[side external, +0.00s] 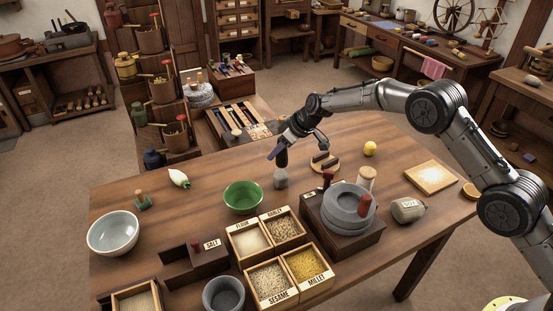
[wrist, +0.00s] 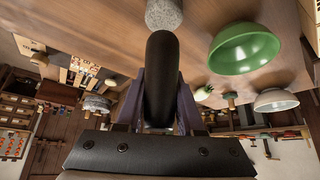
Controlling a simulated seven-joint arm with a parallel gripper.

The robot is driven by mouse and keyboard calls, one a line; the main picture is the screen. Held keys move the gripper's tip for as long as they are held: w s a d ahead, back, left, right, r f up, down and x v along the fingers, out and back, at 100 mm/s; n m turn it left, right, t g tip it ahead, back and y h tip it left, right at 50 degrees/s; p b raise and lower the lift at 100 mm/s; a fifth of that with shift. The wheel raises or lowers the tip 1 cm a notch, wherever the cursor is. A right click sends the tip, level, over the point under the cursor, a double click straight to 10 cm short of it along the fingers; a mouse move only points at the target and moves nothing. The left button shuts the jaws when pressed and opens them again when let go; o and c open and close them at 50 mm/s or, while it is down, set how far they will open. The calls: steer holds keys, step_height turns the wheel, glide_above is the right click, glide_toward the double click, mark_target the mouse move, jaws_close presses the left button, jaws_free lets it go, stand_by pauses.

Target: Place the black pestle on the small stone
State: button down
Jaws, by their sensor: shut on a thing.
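My gripper (side external: 281,146) is shut on the black pestle (side external: 282,158), which hangs upright below it over the table. In the wrist view, the pestle (wrist: 162,75) runs between the two purple fingers (wrist: 160,98). A small grey speckled stone (side external: 281,179) is directly at the pestle's lower end, low over or on the tabletop. It also shows at the far end of the pestle in the wrist view (wrist: 163,14). I cannot tell whether pestle and stone are touching, joined or slightly apart.
A green bowl (side external: 243,196) stands just left of the stone. A stone quern (side external: 349,207) on a wooden base is to the right, and a round board (side external: 325,164) lies behind it. Grain boxes (side external: 268,285) stand in front. The table (side external: 210,170) is bare behind the green bowl.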

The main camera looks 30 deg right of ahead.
mark_target(277, 158)
steer(key=shift+w+a+f, duration=0.1)
steer(key=shift+w+f, duration=0.1)
steer(key=shift+f, duration=1.5)
steer(key=shift+f, duration=0.1)
steer(key=shift+f, duration=0.1)
steer(key=c, duration=0.5)
jaws_free()
steer(key=shift+c, duration=0.2)
steer(key=shift+s+r, duration=0.15)
steer(key=shift+r, duration=0.25)
steer(key=v, duration=1.1)
steer(key=shift+d+r, duration=0.15)
steer(key=shift+d, duration=0.05)
